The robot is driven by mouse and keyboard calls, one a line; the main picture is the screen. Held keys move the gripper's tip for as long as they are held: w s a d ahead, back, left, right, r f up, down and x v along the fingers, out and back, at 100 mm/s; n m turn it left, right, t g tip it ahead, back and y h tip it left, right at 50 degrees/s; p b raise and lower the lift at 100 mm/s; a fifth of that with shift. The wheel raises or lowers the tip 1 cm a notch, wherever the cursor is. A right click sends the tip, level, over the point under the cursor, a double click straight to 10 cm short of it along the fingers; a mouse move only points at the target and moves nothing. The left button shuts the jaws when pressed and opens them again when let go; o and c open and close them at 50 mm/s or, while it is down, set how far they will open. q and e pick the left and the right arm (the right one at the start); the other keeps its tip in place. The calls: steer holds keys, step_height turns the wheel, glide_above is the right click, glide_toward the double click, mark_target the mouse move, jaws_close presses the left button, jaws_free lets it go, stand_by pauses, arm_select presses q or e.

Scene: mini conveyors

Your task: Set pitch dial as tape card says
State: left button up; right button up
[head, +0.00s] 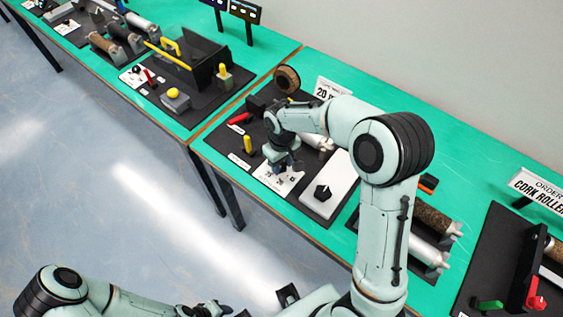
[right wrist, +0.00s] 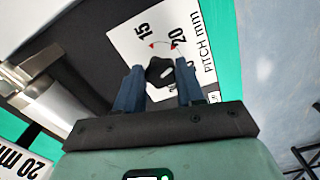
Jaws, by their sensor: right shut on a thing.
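The pitch dial is a dark knob (right wrist: 158,70) with a short white mark, on a white plate (right wrist: 208,50) lettered "PITCH mm". Numbers 15 and 20 show on the plate beyond the knob; other numbers are partly hidden. The mark lies on the knob's right side; I cannot tell which number it points at. My right gripper (right wrist: 160,88) has its blue fingers on either side of the knob, shut on it. In the head view the right gripper (head: 284,166) is over the plate (head: 277,181). The tape card (head: 330,89) reads "20", its unit partly hidden; it shows "20 mm" in the wrist view (right wrist: 22,160).
A red handle (head: 238,118), a yellow lever (head: 247,143) and a white box with a black knob (head: 322,192) surround the dial on the dark base. Rollers (head: 432,220) lie to the right.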

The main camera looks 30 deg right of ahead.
mark_target(282, 166)
steer(key=shift+n, duration=0.9)
steer(key=o, duration=1)
steer(key=shift+o, duration=0.2)
arm_select(q)
steer(key=shift+w+r+p, duration=0.55)
steer(key=shift+r+p, duration=0.15)
steer(key=shift+r, duration=0.2)
arm_select(e)
step_height(282, 166, up, 14)
steer(key=shift+f, duration=0.25)
